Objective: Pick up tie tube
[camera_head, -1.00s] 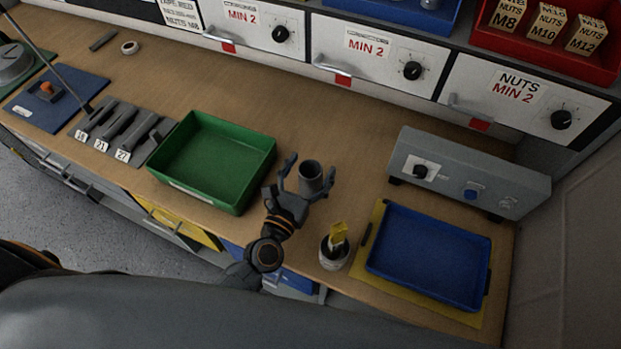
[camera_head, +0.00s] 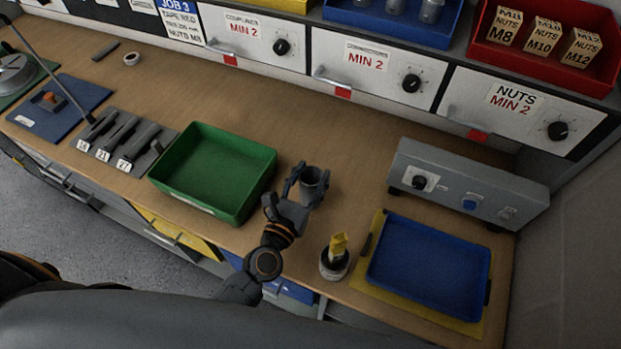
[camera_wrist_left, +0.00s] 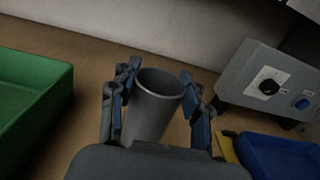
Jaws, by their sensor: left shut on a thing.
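The tie tube (camera_head: 314,177) is a grey, open-topped cylinder standing upright above the wooden bench, right of the green tray. My left gripper (camera_head: 309,181) has one finger on each side of it and is shut on it. The tube's dark opening faces up. In the left wrist view the tube (camera_wrist_left: 151,112) stands between the two fingers of the left gripper (camera_wrist_left: 160,100), its lower part hidden by the gripper's body. Whether its base touches the bench cannot be told. My right gripper is not in view.
The green tray (camera_head: 182,200) lies left of the gripper. A small pot (camera_head: 335,268) with a yellow item stands to the right, before the blue tray (camera_head: 428,262). A grey control box (camera_head: 465,190) stands behind that tray. Bare bench (camera_head: 330,125) lies behind the tube.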

